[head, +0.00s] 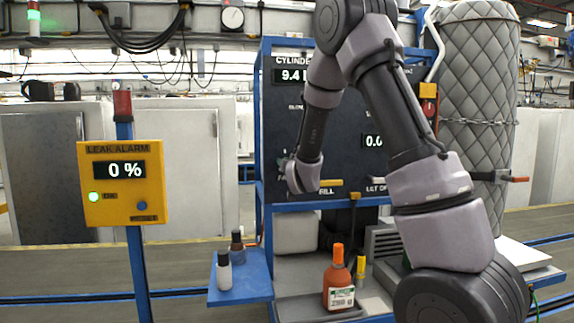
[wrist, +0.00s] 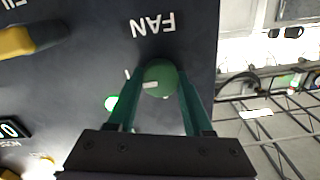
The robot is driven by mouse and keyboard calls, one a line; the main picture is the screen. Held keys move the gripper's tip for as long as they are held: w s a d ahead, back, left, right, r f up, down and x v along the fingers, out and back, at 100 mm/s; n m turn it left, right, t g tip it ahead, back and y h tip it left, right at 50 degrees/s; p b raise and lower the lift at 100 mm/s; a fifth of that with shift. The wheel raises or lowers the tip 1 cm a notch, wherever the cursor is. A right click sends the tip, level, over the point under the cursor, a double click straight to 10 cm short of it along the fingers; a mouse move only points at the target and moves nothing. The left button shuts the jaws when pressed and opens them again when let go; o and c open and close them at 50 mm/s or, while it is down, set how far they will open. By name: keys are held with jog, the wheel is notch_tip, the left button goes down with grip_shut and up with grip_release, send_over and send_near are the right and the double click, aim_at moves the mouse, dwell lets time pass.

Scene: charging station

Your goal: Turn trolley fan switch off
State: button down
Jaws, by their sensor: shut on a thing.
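The green round fan switch (wrist: 163,75) sits on the dark panel (wrist: 85,75) in the wrist view, beside the upside-down word FAN. A pale pointer line on its face points left in the picture. A small mark shows to its left, and a lit green lamp (wrist: 111,103) is below left. My gripper (wrist: 158,86) has its two dark green fingers on either side of the switch, shut on it. In the head view my arm covers the switch and most of that part of the trolley panel (head: 283,130).
A yellow lever (wrist: 30,39) is left of the switch in the wrist view. In the head view a yellow leak alarm box (head: 122,205) reading 0 % stands left. An orange bottle (head: 339,285) and small bottles stand low on the trolley. A quilted cylinder (head: 478,70) is at right.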

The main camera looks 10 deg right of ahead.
jog(key=n, duration=0.4)
jog(key=shift+a, duration=0.1)
jog(key=n, duration=0.4)
jog(key=shift+f+n, duration=0.1)
jog(key=shift+n, duration=0.3)
jog(key=n, duration=0.4)
jog(key=shift+a, duration=0.15)
jog(key=shift+f+n, duration=0.15)
jog(key=shift+n, duration=2.25)
jog(key=shift+c, duration=1.5)
grip_release()
jog(key=shift+s, duration=0.15)
